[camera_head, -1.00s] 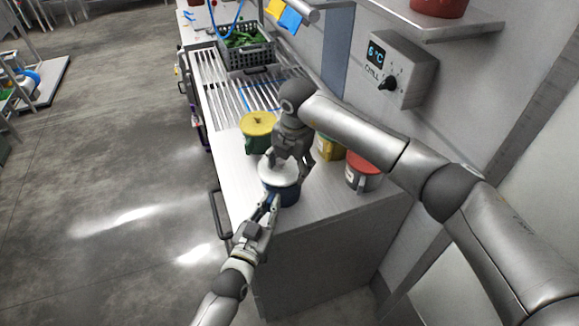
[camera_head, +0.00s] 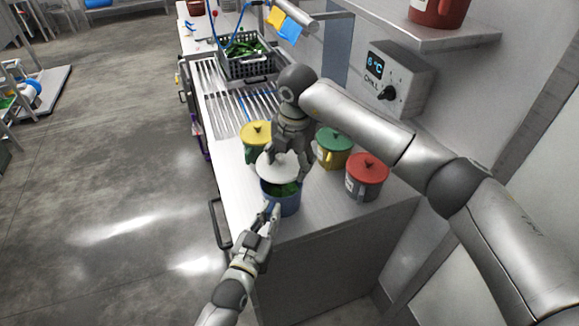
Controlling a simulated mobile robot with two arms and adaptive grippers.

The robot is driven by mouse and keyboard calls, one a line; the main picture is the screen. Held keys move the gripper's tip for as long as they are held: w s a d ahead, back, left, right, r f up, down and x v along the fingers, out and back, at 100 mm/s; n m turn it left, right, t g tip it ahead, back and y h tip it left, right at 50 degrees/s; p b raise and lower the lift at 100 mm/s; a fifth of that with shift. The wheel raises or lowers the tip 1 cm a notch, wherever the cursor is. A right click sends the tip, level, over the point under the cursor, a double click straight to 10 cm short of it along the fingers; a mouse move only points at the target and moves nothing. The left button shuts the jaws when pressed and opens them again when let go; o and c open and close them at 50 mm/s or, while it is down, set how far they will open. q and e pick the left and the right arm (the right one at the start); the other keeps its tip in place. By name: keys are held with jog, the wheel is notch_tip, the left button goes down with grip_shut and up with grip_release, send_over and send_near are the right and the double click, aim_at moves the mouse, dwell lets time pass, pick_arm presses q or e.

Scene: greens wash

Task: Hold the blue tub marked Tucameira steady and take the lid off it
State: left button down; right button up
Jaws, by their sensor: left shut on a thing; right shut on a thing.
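The blue tub (camera_head: 285,203) stands upright on the near end of the steel counter, with green leaves (camera_head: 287,189) showing inside its open top. My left gripper (camera_head: 272,211) is shut on the tub's near left side. The white lid (camera_head: 272,168) is off the rim, raised and tilted just behind and above the tub's mouth. My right gripper (camera_head: 284,156) comes from above and is shut on the lid. Its fingertips are partly hidden against the lid. I cannot read any marking on the tub.
A green tub with a yellow lid (camera_head: 257,132), a yellow tub with a green lid (camera_head: 334,146) and a grey tub with a red lid (camera_head: 367,170) stand close around. A crate of greens (camera_head: 247,66) sits beyond the slatted drainer (camera_head: 228,100). A chill control box (camera_head: 397,78) is on the wall.

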pick_arm(q)
jog(key=c, duration=1.4)
grip_release()
